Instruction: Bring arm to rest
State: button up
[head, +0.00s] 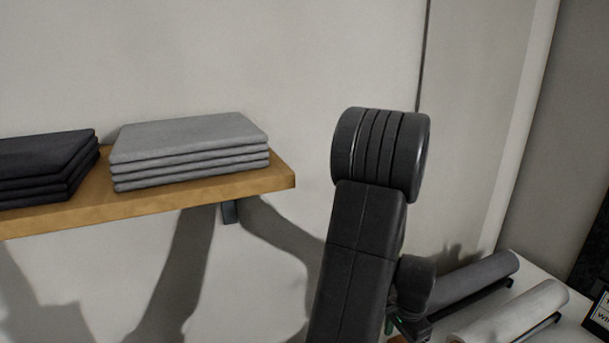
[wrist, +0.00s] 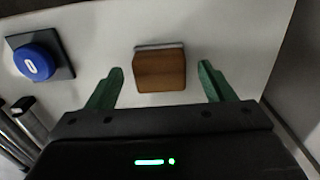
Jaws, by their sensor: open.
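My arm (head: 362,235) stands raised in the middle of the head view, dark and bent at a thick upper joint. My gripper (wrist: 161,69) shows in the wrist view with its two green fingers spread wide, open and empty. Only a small green part low behind the arm shows in the head view, and the rest is hidden. A brown wooden block (wrist: 160,72) with a pale far edge appears between the fingers in the picture, beyond them and apart from both.
A wooden shelf (head: 200,195) left of my arm bears grey folded cloths (head: 190,145) and dark folded cloths (head: 42,165). A dark grey roll (head: 470,280) and a pale roll (head: 515,312) lie at lower right. A blue round thing (wrist: 34,63) sits on a dark square base.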

notch_tip(320, 180, down, 3)
jog(key=shift+w+r, duration=0.1)
jog(key=shift+r, duration=1.1)
